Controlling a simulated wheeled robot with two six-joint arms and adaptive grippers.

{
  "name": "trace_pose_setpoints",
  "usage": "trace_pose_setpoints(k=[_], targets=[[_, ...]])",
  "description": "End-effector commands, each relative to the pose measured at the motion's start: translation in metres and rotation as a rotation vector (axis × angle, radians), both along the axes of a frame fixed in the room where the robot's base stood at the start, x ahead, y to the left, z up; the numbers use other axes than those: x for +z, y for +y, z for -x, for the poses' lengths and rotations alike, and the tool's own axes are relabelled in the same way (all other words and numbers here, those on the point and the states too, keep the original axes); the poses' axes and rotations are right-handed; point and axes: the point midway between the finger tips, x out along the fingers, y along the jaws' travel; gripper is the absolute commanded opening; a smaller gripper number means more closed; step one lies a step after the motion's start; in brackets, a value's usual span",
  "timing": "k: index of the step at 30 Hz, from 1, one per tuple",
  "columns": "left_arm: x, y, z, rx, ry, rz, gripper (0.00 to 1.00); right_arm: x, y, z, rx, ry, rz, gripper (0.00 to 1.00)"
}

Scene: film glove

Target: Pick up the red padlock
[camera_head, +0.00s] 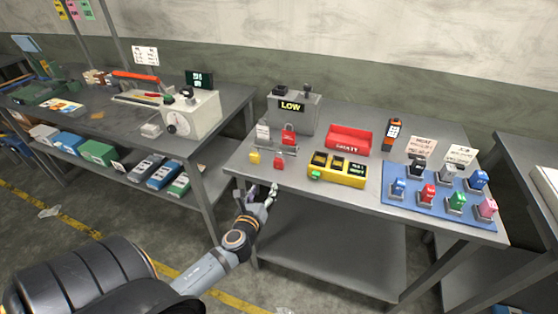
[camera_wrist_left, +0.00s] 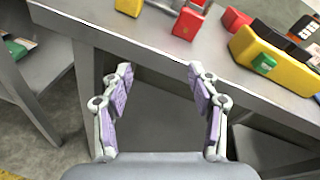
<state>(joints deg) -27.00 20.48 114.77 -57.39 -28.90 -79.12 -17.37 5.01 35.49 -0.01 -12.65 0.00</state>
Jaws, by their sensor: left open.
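A small red padlock (camera_head: 279,162) stands near the front edge of the middle grey table, right of a yellow padlock (camera_head: 254,157). In the left wrist view the red padlock (camera_wrist_left: 186,25) is at the top, beyond and slightly right of the gap between my fingers. My left gripper (camera_head: 262,192) is open and empty, just off the table's front edge and apart from the padlock. Its two fingers (camera_wrist_left: 160,75) are spread in the wrist view. Another red padlock-like item (camera_head: 289,134) is on the small stand behind. My right gripper is not in view.
A yellow device (camera_head: 338,170) with a green button stands right of the padlock. A red tray (camera_head: 348,139), a grey "LOW" box (camera_head: 294,110) and a blue mat (camera_head: 407,201) with several coloured items share the table. A cluttered bench stands left.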

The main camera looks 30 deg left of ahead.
Motion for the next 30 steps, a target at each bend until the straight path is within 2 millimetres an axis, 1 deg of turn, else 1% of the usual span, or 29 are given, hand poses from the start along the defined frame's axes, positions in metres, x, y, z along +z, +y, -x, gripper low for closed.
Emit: trace_pose_setpoints(k=[1,2,4,6,9,11,15,18,25,30], targets=[[0.021,-0.006,-0.004,-0.052,-0.013,-0.133,0.60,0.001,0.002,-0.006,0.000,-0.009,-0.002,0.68],[0.029,-0.010,-0.007,-0.078,-0.013,-0.205,0.60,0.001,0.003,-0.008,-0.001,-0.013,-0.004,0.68],[0.038,-0.015,-0.010,-0.124,-0.012,-0.328,0.60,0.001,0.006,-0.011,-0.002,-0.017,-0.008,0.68],[0.042,-0.019,-0.012,-0.148,-0.011,-0.390,0.60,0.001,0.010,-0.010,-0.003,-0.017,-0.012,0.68],[0.044,-0.019,-0.014,-0.155,-0.010,-0.408,0.60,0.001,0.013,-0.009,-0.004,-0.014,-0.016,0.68],[0.044,-0.018,-0.020,-0.153,-0.011,-0.406,0.60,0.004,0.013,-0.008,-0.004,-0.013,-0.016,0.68],[0.044,-0.011,-0.046,-0.152,-0.013,-0.403,0.60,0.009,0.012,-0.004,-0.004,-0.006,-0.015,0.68],[0.042,-0.008,-0.058,-0.152,-0.010,-0.402,0.60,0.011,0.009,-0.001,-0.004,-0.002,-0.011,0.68],[0.041,-0.005,-0.068,-0.154,-0.010,-0.401,0.60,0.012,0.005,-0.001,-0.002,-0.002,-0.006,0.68],[0.041,0.009,-0.094,-0.153,-0.012,-0.400,0.60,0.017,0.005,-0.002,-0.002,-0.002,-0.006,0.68]])
